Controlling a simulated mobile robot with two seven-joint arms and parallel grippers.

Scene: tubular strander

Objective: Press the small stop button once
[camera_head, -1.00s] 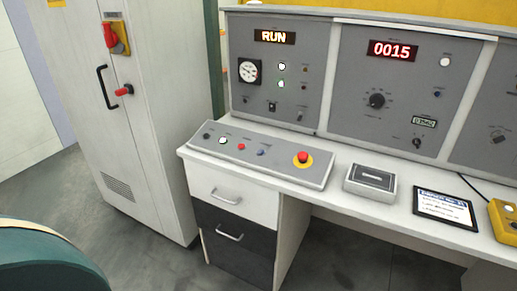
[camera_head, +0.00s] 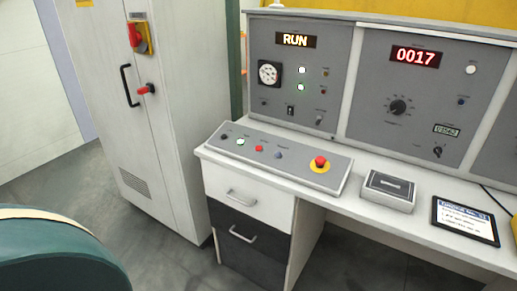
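A sloped grey button panel (camera_head: 285,166) lies on the white desk. On it, a small red button (camera_head: 259,148) sits between a white-green lit button (camera_head: 240,142) and a dark bluish knob (camera_head: 279,155). Its label is too small to read. A large red mushroom button (camera_head: 320,161) on a yellow disc is at the panel's right end. The upright panel's display (camera_head: 295,40) reads RUN, and a red counter (camera_head: 416,57) reads 0017. Neither of my grippers is in view.
A tall white cabinet (camera_head: 165,110) with a black handle and red switches stands left of the desk. A grey box (camera_head: 389,190) and a tablet (camera_head: 465,221) lie on the desk's right. A dark green rounded thing (camera_head: 65,262) is at bottom left. Grey floor lies between.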

